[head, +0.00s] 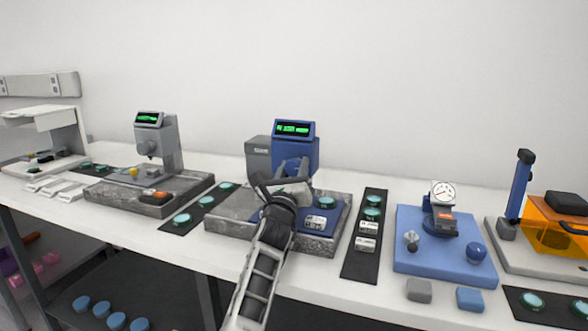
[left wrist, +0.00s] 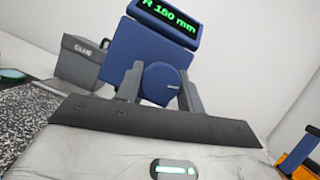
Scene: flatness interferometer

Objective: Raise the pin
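A blue instrument head with a green-lit display (head: 294,130) stands on a speckled stone plate (head: 228,219) mid-bench in the head view. In the left wrist view its display (left wrist: 166,14) reads about "R 180 mm". My left gripper (left wrist: 161,85) reaches the front of this head and also shows in the head view (head: 295,172). Its grey fingers stand on either side of a blue round knob (left wrist: 161,84), with no clear gap, so it looks shut on it. I cannot pick out a separate pin. My right gripper is out of view.
A grey box marked "GLUE" (left wrist: 80,62) stands left of the head. Another gauge stand (head: 168,145) is farther left. A dark strip with green-topped discs (head: 367,258) and a blue base with a dial gauge (head: 442,192) lie right. Bare wall is behind.

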